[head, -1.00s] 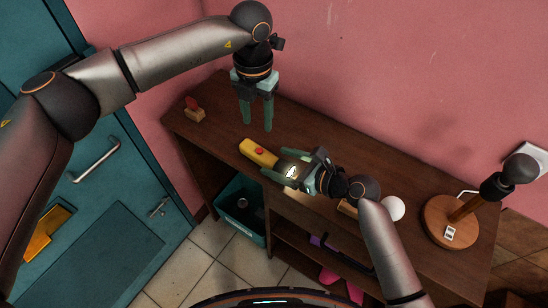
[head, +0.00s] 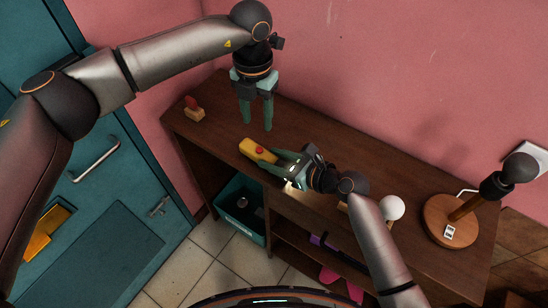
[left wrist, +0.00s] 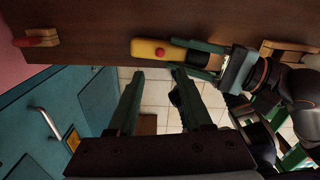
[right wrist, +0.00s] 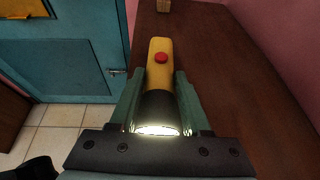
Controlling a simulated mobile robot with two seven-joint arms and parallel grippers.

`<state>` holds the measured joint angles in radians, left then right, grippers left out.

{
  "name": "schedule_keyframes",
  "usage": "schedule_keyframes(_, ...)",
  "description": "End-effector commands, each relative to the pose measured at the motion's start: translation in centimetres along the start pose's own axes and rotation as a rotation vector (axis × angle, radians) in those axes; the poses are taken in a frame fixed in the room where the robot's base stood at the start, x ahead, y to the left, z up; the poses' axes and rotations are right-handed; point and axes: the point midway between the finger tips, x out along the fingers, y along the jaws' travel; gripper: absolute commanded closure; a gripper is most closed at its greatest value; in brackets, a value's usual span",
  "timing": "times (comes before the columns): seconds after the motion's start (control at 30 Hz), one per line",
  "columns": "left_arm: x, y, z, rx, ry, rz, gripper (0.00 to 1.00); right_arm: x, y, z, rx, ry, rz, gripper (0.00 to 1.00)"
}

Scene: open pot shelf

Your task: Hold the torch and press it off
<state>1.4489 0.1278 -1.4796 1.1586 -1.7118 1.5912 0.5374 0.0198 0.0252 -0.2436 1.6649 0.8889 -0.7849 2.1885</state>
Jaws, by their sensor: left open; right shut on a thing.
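The torch (head: 258,151) has a yellow body with a red button and a dark head, and it lies along the front of the wooden shelf top. In the right wrist view the torch (right wrist: 159,65) points its lit lens towards the camera. My right gripper (head: 279,161) is shut on the torch's dark head, one finger on each side (right wrist: 158,90). My left gripper (head: 256,128) is open and empty, fingers pointing down above the shelf top, behind the torch. In the left wrist view its fingers (left wrist: 158,75) are apart and the torch (left wrist: 160,51) shows beyond them, red button visible.
A small wooden block with a red part (head: 194,110) stands at the shelf's left end. A white ball (head: 392,207) and a lamp with a round wooden base (head: 450,222) stand to the right. A teal bin (head: 240,215) is below the shelf. The back of the top is clear.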

Motion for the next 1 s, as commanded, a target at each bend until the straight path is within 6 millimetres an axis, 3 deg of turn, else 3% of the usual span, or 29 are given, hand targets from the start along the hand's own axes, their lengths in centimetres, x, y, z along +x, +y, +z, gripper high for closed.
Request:
schedule_keyframes(0.03, 0.0, 0.0, 0.0, 0.0, 0.0, 0.0, 0.5, -0.01, -0.01, -0.02, 0.0, 0.0, 0.0, 0.72)
schedule_keyframes(0.3, 0.0, 0.0, 0.0, 0.0, 0.0, 0.0, 0.5, -0.02, -0.02, -0.04, 0.0, 0.001, 0.0, 1.0)
schedule_keyframes(0.5, 0.0, 0.0, 0.0, 0.0, 0.0, 0.0, 0.5, -0.02, -0.02, -0.04, 0.0, 0.001, 0.0, 1.0)
schedule_keyframes(0.93, 0.0, 0.0, 0.0, 0.0, 0.0, 0.0, 0.98, -0.02, -0.03, -0.05, 0.0, 0.001, -0.001, 1.0)
schedule_keyframes(1.0, 0.0, 0.0, 0.0, 0.0, 0.0, 0.0, 1.0, -0.02, -0.03, -0.05, 0.0, 0.001, -0.001, 1.0)
